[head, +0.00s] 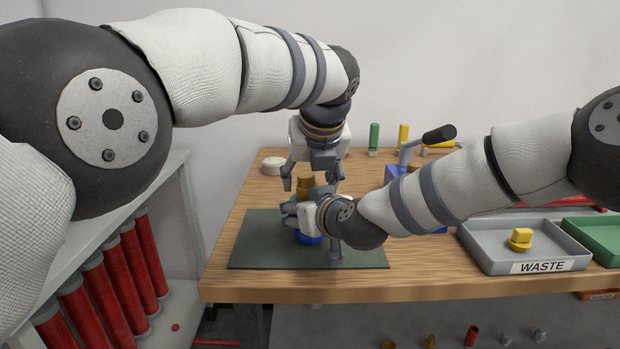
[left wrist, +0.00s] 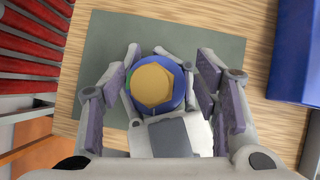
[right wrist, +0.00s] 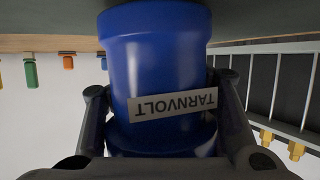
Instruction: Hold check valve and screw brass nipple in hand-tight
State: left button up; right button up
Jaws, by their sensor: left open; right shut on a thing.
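The blue check valve (head: 308,239) stands upright over the dark green mat (head: 258,240). Its body with a TARNVOLT label fills the right wrist view (right wrist: 155,60), upside down there. My right gripper (head: 294,212) is shut around the valve's side. The brass nipple (head: 305,184) sits upright at the valve's top. From above in the left wrist view, its hexagonal end (left wrist: 153,86) is centred within the blue rim. My left gripper (head: 314,182) points down above it, open, with fingers on either side and apart from it. The joint between nipple and valve is hidden by my right gripper.
A grey WASTE tray (head: 480,262) holding a yellow piece (head: 520,239) is at the right, beside a green tray (head: 590,232). A blue vise-like block (head: 400,190) stands behind my right arm. A white round item (head: 273,165) lies at the back left.

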aim_at(308, 174)
pick_arm(q)
jog(key=shift+r, duration=0.15)
jog(key=shift+a+r, duration=0.2)
jog(key=shift+r, duration=1.7)
jog(key=shift+f, duration=0.15)
jog(key=shift+d+f, duration=0.15)
jog(key=shift+f, duration=1.75)
grip_shut()
jog(key=shift+d, duration=0.1)
